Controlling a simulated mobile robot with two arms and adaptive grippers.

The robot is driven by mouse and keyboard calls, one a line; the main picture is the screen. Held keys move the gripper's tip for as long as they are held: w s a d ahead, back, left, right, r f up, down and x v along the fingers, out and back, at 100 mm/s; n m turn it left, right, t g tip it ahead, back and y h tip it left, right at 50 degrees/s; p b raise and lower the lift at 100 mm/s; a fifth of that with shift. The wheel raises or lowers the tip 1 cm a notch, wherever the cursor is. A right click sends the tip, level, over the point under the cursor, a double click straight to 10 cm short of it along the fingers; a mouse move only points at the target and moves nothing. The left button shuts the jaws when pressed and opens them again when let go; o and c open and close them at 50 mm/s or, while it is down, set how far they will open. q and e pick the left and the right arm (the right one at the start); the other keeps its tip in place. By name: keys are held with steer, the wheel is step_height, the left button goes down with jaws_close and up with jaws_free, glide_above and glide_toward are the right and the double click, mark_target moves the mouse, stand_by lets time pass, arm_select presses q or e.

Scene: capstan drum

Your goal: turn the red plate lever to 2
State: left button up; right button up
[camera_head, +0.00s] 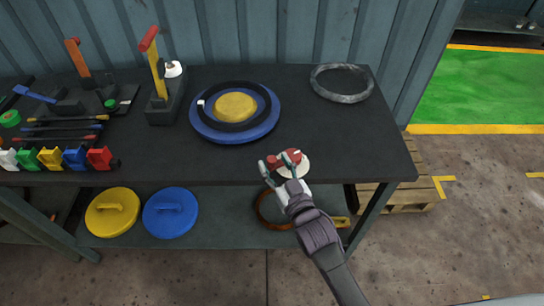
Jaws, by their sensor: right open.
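A small red lever (286,158) sits over a round pale plate (299,168) near the front edge of the dark workbench, right of its middle. My right gripper (276,164) reaches in from the lower right. It is open, with its fingertips around or just in front of the red lever; I cannot tell if they touch it. My gripper and wrist hide part of the plate, and no number on it can be read. My left gripper is not in view.
The bench (360,150) also holds a blue disc with a black ring and yellow centre (235,107), a grey wire coil (342,83), a yellow upright lever with a red grip (155,65) and several coloured clamps (50,158). Yellow (112,212) and blue (170,213) lids lie below.

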steer(key=shift+x, duration=1.15)
jaws_close()
